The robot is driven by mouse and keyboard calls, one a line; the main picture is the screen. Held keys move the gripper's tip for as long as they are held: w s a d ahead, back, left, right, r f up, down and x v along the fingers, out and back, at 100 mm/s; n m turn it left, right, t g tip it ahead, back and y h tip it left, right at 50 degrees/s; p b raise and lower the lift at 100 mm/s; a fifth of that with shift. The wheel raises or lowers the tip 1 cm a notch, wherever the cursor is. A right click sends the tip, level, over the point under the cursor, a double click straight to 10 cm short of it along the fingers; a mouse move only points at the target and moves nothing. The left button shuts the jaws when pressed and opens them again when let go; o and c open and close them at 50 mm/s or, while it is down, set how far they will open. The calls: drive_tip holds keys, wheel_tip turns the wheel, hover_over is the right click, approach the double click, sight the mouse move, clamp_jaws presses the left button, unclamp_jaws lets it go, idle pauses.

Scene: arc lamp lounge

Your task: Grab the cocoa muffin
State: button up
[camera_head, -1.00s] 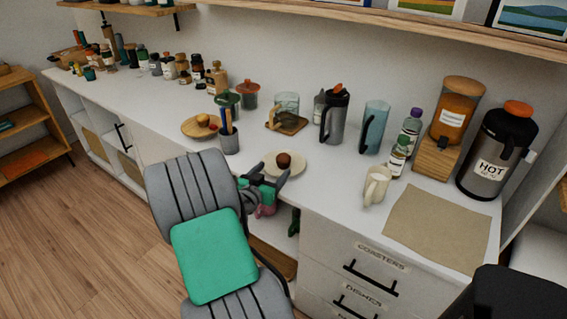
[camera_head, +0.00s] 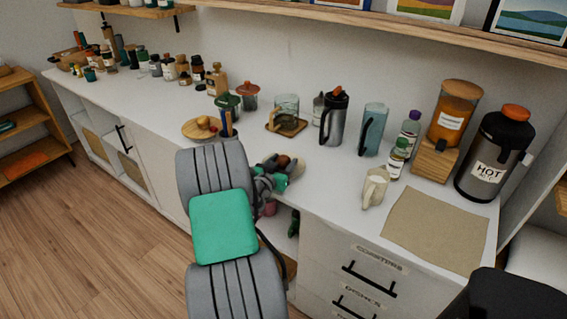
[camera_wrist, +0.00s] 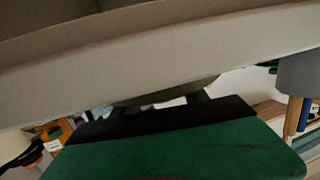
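The cocoa muffin (camera_head: 283,160) is small, brown and round. In the head view it shows just behind my gripper (camera_head: 279,171), on the pale plate (camera_head: 269,159) near the counter's front edge. My arm and gripper hide much of the plate. My gripper is low at the plate, with its fingers apart on either side of the muffin. Whether they touch it cannot be told. In the wrist view the green gripper body fills the bottom, and a dark rounded shape shows between the dark fingers (camera_wrist: 160,100), too dim to identify.
A pen cup (camera_head: 228,135) stands left of the plate, close to my arm. Behind are a glass mug on a wooden coaster (camera_head: 286,127) and a grey jug (camera_head: 334,118). The brown mat (camera_head: 436,228) is bare.

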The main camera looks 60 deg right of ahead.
drive_tip(key=c, duration=0.9)
drive_tip(key=shift+c, duration=0.2)
